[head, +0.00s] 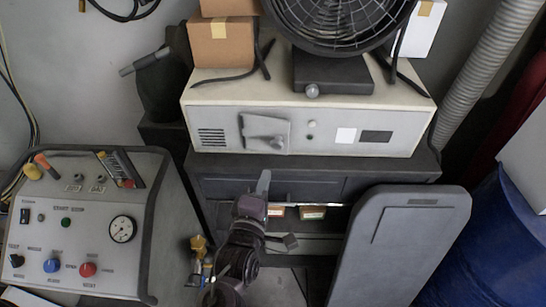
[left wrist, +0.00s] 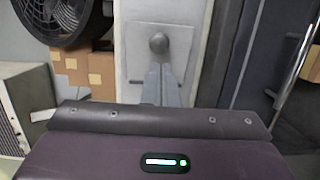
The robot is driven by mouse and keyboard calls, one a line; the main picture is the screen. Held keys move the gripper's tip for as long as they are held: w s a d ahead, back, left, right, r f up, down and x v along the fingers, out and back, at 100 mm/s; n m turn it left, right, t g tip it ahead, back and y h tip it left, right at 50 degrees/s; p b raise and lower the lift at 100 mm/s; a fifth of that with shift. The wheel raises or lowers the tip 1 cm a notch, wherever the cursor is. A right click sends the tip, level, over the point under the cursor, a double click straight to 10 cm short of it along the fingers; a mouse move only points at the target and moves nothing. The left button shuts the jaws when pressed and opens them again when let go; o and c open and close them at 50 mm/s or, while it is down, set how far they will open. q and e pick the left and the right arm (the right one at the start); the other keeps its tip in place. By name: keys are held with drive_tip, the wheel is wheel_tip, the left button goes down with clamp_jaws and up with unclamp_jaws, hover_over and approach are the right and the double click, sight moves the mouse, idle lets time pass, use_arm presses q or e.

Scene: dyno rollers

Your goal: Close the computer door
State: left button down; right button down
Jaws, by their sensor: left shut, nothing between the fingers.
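A large grey door panel (head: 400,245) stands swung out at the right of a dark cabinet (head: 315,187) under a cream-coloured box-shaped unit (head: 365,122). The cabinet's lower bay is open to view. My left gripper (head: 264,182) is in front of the cabinet, left of the door and apart from it in the picture. Its fingers are shut and empty. They also show in the left wrist view (left wrist: 160,72), below a round knob on a pale panel (left wrist: 130,55); I cannot tell whether they touch it. My right gripper is not in view.
A fan (head: 340,20) and cardboard boxes (head: 222,45) stand on the cream unit. A control console (head: 135,185) is at the left. A blue barrel (head: 495,245) is at the right behind the door, near a ribbed hose (head: 490,70). Small labelled boxes (head: 312,213) sit inside the cabinet.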

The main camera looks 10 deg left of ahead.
sight(281, 148)
use_arm(q)
drive_tip(key=w, duration=0.2)
drive_tip(key=w+b, duration=0.1)
drive_tip(key=w, duration=0.4)
drive_tip(key=shift+d+f+b, duration=0.1)
drive_tip(key=shift+d+b, duration=0.2)
drive_tip(key=shift+b, duration=0.05)
drive_tip(key=shift+w, duration=0.45)
drive_tip(key=shift+w+d+b, duration=0.35)
drive_tip(key=shift+w+d, duration=0.05)
drive_tip(key=shift+w, duration=0.2)
drive_tip(key=shift+w+d+b, duration=0.3)
drive_tip(key=shift+w+d, duration=0.05)
drive_tip(key=shift+w, duration=0.2)
drive_tip(key=shift+s+r, duration=0.1)
drive_tip(key=shift+r, duration=0.1)
